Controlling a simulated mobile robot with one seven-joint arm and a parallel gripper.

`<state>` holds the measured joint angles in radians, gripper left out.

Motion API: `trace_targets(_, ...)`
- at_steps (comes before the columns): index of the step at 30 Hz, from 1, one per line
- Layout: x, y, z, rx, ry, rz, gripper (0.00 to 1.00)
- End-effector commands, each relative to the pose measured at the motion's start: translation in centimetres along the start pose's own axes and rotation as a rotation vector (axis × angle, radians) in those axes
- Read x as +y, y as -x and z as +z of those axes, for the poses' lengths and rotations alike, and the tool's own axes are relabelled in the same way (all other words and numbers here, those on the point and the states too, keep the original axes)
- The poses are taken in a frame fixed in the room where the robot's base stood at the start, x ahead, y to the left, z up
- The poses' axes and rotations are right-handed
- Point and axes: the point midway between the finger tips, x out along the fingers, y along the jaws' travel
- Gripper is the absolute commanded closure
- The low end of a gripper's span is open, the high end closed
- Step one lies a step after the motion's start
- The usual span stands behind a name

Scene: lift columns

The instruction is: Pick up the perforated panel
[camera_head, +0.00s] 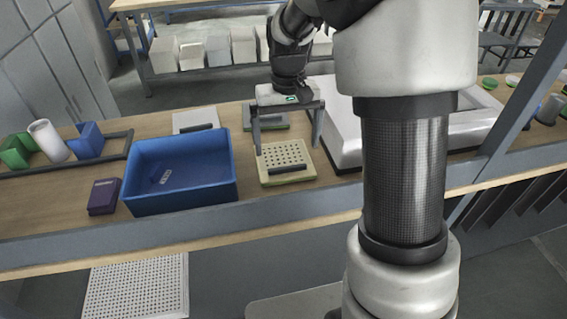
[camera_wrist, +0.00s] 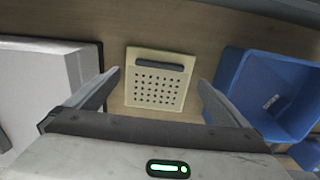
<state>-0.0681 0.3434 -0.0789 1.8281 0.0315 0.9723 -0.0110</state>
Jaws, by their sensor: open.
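The perforated panel (camera_head: 285,160) is a cream, nearly square plate with rows of dark holes and a dark bar along one edge. It lies on the wooden bench, right of the blue bin. In the wrist view the panel (camera_wrist: 158,78) lies between and beyond my fingers, its dark bar on the far side. My gripper (camera_head: 287,146) is open and empty above the panel, one finger to each side. It also shows in the wrist view (camera_wrist: 158,82). I cannot tell exactly how high the fingertips are above the bench.
The blue bin (camera_head: 181,202) stands left of the panel, with a small item inside. A large white box (camera_head: 343,150) stands to the right. A grey-green plate (camera_head: 266,125) and a white plate (camera_head: 196,118) lie behind. A dark purple box (camera_head: 103,197) sits left of the bin.

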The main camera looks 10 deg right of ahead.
Motion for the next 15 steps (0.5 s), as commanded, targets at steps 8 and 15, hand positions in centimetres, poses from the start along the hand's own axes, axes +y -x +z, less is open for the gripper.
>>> trace_targets(8,0.0,-2.4,0.1,-0.001,0.000,0.000,0.00)
trace_targets(15,0.1,-5.9,0.5,-0.002,-0.001,-0.001,0.00)
